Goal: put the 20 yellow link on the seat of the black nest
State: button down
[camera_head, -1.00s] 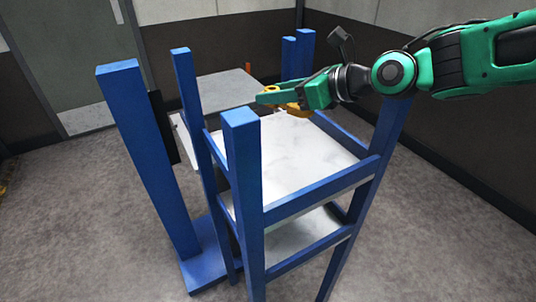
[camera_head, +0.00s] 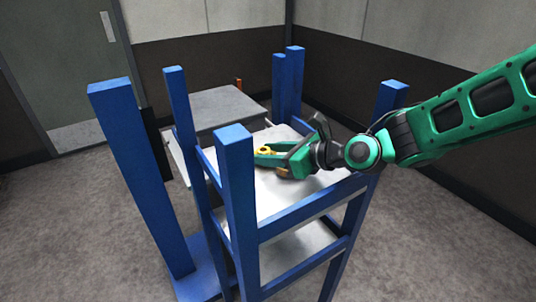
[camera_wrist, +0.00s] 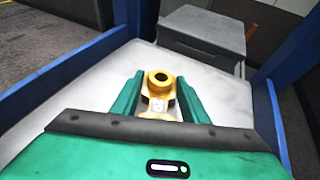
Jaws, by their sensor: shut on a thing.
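A yellow link (camera_wrist: 159,83) with a ring-shaped end and a dark hole is between the two green fingers of my gripper (camera_wrist: 158,97) in the wrist view. A small pale label on it is too small to read. In the head view the yellow link (camera_head: 266,150) shows at the fingertips, low over the white top of the blue-framed stand. I cannot tell whether it touches that top. My gripper is shut on the link. I cannot make out the black nest or its seat in either view.
Blue posts and rails (camera_head: 238,190) surround the white top (camera_head: 290,196), with a lower pale shelf (camera_head: 300,252) beneath. A grey block-like surface (camera_head: 220,108) stands behind. A dark upright panel (camera_head: 152,135) is at the left. Much of the white top is clear.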

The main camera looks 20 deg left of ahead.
jog(key=shift+f, duration=0.2)
jog(key=c, duration=1.3)
grip_release()
jog(key=shift+f, duration=0.1)
jog(key=shift+c, duration=0.2)
jog(key=o, duration=0.3)
